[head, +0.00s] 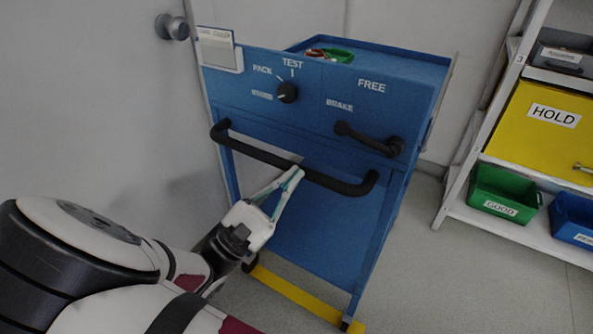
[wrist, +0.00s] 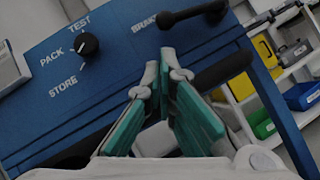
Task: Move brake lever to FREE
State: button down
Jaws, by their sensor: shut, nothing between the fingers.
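The brake lever (head: 368,137) is a black handle on the front of the blue cart (head: 265,82). It points left from its pivot and lies nearly flat, tilted a little, below the BRAKE label (head: 340,105). In the wrist view the lever (wrist: 193,14) shows at the top, beyond the fingertips. My gripper (head: 297,172) is shut and empty, below and left of the lever, at the cart's push bar. In the wrist view the fingertips (wrist: 166,60) meet; whether they touch the bar is unclear.
The black push bar (head: 262,155) juts out below the panel. A selector knob (head: 287,92) sits left, with PACK, TEST and STORE labels. A shelf with a yellow HOLD box (head: 545,125) and a green bin (head: 502,190) stands right. Floor between cart and shelf is clear.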

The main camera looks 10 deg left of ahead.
jog(key=b+x, duration=0.1)
jog(key=x, duration=0.7)
jog(key=shift+d, duration=0.1)
jog(key=shift+w, duration=0.1)
jog(key=shift+r+m+g+h, duration=0.4)
jog(key=shift+m+g, duration=0.1)
jog(key=shift+m, duration=0.2)
